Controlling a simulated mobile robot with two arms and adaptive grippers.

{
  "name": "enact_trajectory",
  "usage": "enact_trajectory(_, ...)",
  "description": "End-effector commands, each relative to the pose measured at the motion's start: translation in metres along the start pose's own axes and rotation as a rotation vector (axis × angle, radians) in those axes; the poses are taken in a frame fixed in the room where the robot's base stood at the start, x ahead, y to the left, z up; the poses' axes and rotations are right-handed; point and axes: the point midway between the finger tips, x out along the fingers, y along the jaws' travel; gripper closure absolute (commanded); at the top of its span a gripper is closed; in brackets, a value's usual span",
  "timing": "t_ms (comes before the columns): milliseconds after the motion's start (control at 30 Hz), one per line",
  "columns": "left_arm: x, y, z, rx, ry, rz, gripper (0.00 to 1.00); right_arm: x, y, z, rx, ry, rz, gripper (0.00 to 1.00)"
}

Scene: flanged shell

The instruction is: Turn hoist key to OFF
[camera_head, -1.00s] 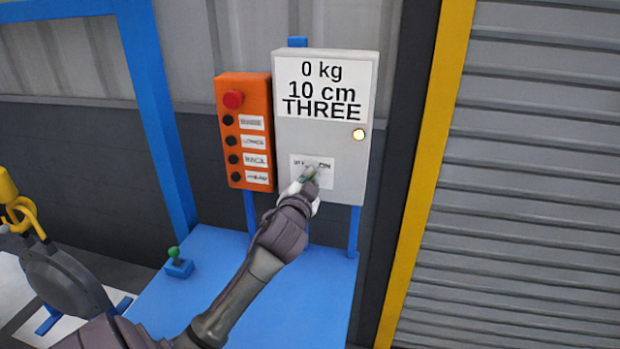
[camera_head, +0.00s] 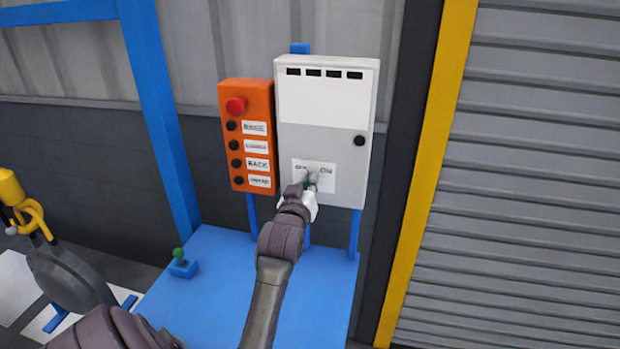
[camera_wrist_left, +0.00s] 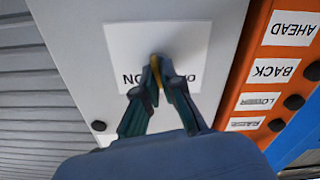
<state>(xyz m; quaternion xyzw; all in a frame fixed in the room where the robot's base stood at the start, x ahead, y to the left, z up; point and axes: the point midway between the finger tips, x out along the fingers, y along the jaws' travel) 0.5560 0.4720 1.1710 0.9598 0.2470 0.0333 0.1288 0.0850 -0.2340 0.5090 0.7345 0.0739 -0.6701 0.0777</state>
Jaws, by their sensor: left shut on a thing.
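The hoist key (camera_wrist_left: 156,63) is a small yellowish piece on the white OFF/ON label (camera_wrist_left: 183,38) of the grey control box (camera_head: 354,110). My left gripper (camera_head: 309,183) reaches up to this label in the head view. In the left wrist view its two green fingers (camera_wrist_left: 158,78) are closed on the key. The fingers cover part of the label and most of the key, so its exact angle is hard to tell. The box's upper panel (camera_head: 322,96) is blank white, and the round lamp (camera_head: 359,141) is dark. My right gripper does not show.
An orange button box (camera_head: 239,165) with a red knob stands left of the grey box. A blue table (camera_head: 215,285) lies below, with a small green-topped joystick (camera_head: 180,262). A yellow post (camera_head: 430,170) and a shutter (camera_head: 530,200) are at the right.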

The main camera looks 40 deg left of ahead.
Motion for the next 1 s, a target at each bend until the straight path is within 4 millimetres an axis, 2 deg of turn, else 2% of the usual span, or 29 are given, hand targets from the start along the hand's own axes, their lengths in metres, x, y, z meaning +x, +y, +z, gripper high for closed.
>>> enact_trajectory(200, 0.000, 0.000, -0.001, -0.200, -0.003, -0.001, 1.00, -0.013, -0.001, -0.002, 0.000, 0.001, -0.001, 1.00)
enact_trajectory(500, 0.000, -0.002, 0.000, -0.405, -0.002, -0.001, 1.00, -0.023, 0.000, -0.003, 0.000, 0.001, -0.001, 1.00)
enact_trajectory(1000, 0.000, -0.003, 0.002, -0.520, -0.003, -0.001, 1.00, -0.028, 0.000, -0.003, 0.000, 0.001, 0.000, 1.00)
